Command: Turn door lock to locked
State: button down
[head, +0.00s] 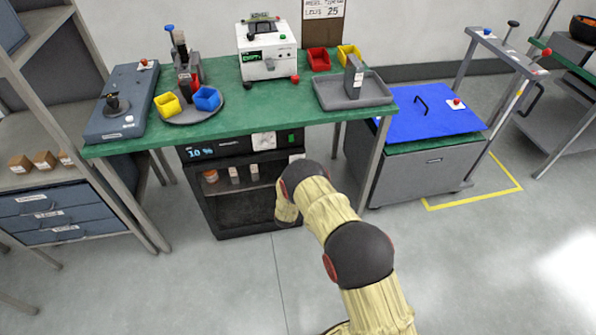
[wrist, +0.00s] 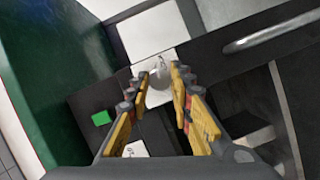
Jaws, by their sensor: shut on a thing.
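The door lock, a round light grey knob (wrist: 160,80) on a white plate (wrist: 156,98), shows in the middle of the wrist view. My gripper (wrist: 161,83) has its yellow-padded fingers on either side of the knob and is shut on it. The fingertips hide part of the knob, and its exact turn is hard to read. In the head view my arm reaches down to the black cabinet (head: 212,213) under the green bench and hides my gripper. I cannot make out the knob there.
The green bench (head: 240,110) overhangs the cabinet; its edge also shows at left in the wrist view. A bar handle (wrist: 272,33) is at upper right there. A grey cart with a blue top (head: 425,112) stands right of the bench. The floor in front is clear.

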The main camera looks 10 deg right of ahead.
jog(key=shift+a+f+n+t+b, duration=0.1)
jog(key=shift+n+t+b, duration=0.3)
jog(key=shift+n+b, duration=0.4)
jog(key=shift+n, duration=0.3)
jog(key=c, duration=1.6)
grip_release()
jog(key=v, duration=1.2)
jog(key=shift+a+f, duration=0.1)
jog(key=shift+a, duration=0.05)
